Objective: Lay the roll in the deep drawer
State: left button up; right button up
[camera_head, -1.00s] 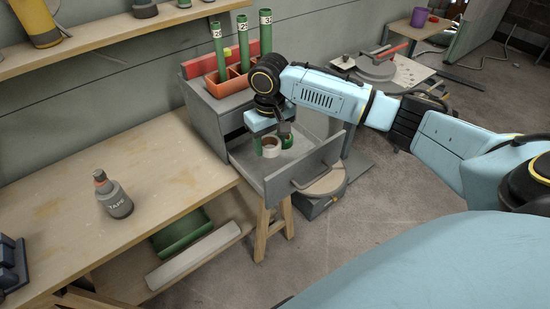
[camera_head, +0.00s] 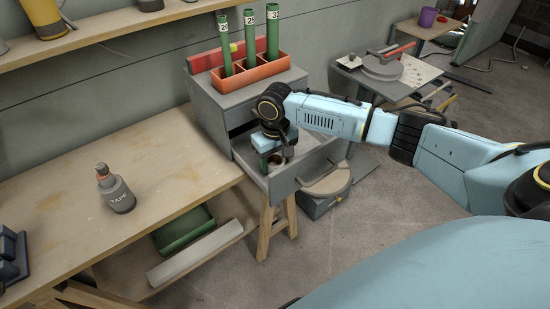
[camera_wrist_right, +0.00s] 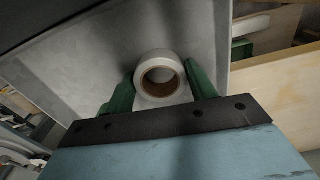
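The roll (camera_wrist_right: 143,73), a pale ring of tape with a brown core, sits between the two green fingers of my right gripper (camera_wrist_right: 160,72) in the right wrist view. Both fingers appear to touch its sides. In the head view my right gripper (camera_head: 277,160) points down inside the open grey drawer (camera_head: 310,168), with the roll partly hidden by the fingers and wrist. The roll is low in the drawer; whether it touches the floor I cannot tell. My left gripper is not in view.
The grey cabinet (camera_head: 215,112) carries an orange rack (camera_head: 262,72) with several green tubes. A green bin (camera_head: 183,230) lies below.

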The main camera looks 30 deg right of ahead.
jog(key=o, duration=0.4)
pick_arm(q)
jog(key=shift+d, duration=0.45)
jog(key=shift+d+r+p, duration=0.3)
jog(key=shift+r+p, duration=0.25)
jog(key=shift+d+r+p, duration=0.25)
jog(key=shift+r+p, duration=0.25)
pick_arm(e)
notch_tip(320, 180, up, 12)
jog(key=shift+r, duration=0.2)
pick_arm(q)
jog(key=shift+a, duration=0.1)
